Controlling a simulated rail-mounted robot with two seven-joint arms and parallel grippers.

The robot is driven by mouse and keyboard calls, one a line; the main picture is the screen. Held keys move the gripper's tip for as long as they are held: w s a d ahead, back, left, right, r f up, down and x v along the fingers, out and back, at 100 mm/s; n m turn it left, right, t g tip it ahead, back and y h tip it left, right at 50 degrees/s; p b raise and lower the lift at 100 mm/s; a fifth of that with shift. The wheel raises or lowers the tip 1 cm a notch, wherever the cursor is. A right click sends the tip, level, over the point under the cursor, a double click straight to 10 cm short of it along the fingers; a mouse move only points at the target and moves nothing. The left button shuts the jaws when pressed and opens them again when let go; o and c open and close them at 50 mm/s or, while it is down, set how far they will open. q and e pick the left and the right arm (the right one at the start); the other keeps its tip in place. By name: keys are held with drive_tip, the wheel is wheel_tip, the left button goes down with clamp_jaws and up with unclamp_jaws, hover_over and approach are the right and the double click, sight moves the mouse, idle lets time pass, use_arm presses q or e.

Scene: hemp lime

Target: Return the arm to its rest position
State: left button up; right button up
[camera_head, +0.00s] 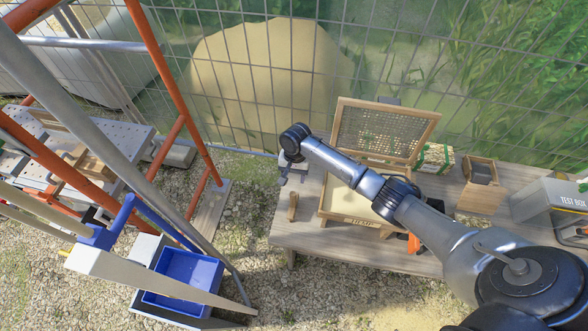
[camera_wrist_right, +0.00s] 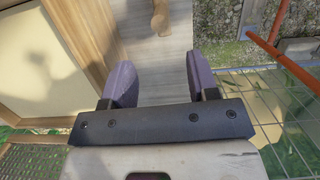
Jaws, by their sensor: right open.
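My right arm reaches in from the lower right in the head view. My right gripper (camera_head: 291,170) is over the left end of the wooden table (camera_head: 290,232). In the right wrist view the gripper (camera_wrist_right: 158,84) is open. Its two dark fingers are well apart, and nothing is between them. Below them is the pale table top, beside a wooden box (camera_wrist_right: 85,45). My left gripper is not in view.
A wooden tray (camera_head: 348,219) with a raised mesh lid (camera_head: 385,132) stands under my right arm. A small wooden box (camera_head: 483,198) and a test box (camera_head: 553,196) are at right. A blue bin (camera_head: 185,270) and orange-framed scaffold (camera_head: 165,75) are at left. Wire fence stands behind.

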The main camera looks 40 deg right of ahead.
drive_tip(key=shift+w+d+r, duration=0.1)
drive_tip(key=shift+d+r, duration=0.05)
drive_tip(key=shift+r, duration=0.55)
drive_tip(key=shift+w+d+r, duration=0.1)
drive_tip(key=shift+r, duration=0.55)
